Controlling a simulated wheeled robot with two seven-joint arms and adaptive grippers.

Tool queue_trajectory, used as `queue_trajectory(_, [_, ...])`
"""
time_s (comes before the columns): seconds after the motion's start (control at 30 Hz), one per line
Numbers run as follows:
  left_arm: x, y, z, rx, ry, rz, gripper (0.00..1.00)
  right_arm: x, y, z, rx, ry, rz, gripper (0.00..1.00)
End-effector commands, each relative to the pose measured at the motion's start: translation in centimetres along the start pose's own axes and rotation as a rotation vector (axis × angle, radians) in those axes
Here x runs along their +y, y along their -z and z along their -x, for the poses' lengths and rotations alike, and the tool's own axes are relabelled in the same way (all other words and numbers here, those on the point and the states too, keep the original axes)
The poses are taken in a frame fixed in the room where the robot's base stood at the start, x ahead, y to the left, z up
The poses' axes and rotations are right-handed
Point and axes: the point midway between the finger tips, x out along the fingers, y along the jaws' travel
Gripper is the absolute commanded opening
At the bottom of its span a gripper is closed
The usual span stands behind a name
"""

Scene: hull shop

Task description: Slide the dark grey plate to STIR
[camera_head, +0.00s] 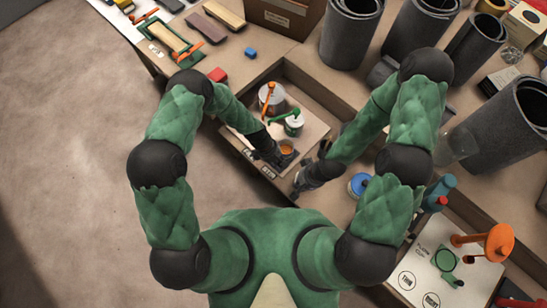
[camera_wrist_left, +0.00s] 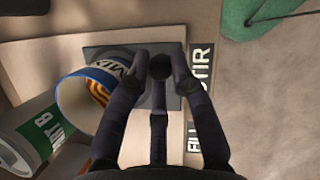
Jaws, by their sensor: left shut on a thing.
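The dark grey plate (camera_wrist_left: 105,51) lies on a pale board, alongside the word STIR (camera_wrist_left: 201,75) in the left wrist view. The word FILL (camera_wrist_left: 191,140) is farther along the same label strip. A cup marked MIX (camera_wrist_left: 72,92), with orange inside, stands at the plate; it also shows in the head view (camera_head: 286,147). My left gripper (camera_wrist_left: 162,62) is shut on a dark round part at the plate; its fingers hide part of the plate. In the head view my left gripper (camera_head: 274,156) is beside the cup. My right gripper (camera_head: 300,187) is lower right, apart from the cup; its fingers are unclear.
Behind the cup are a white-and-green can (camera_head: 293,124) and a can with an orange handle (camera_head: 271,97). A wooden tray wall (camera_head: 322,92) runs behind them.

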Motion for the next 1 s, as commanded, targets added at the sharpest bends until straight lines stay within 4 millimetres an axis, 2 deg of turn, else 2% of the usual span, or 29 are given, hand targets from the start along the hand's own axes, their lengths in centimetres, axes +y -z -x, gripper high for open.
queue_trajectory(0.13, [-0.18,-1.14,-0.2,0.003,-0.007,-0.001,0.0,-0.11,0.05,0.2,0.001,0.0,0.002,0.0])
queue_trajectory(0.47, [-0.45,-1.48,-0.4,0.002,-0.003,-0.002,0.0,-0.1,0.03,0.19,0.001,0.0,0.001,0.0])
queue_trajectory(0.5, [-0.48,-1.5,-0.41,0.002,-0.002,-0.002,0.35,-0.1,0.03,0.19,0.001,0.0,0.001,0.0])
queue_trajectory(0.53, [-0.5,-1.49,-0.42,0.002,-0.001,-0.002,0.44,-0.1,0.03,0.2,0.001,0.0,0.001,0.0])
queue_trajectory(0.57, [-0.51,-1.48,-0.42,0.002,-0.001,-0.002,0.47,-0.1,0.03,0.2,0.001,0.0,0.001,0.0])
queue_trajectory(0.87, [-0.45,-1.32,-0.37,0.002,-0.004,0.0,0.47,-0.1,0.04,0.18,0.001,0.0,0.001,0.0])
queue_trajectory(1.0, [-0.37,-1.29,0.36,0.003,-0.006,0.0,0.47,-0.09,0.04,0.18,0.001,0.0,0.001,0.0])
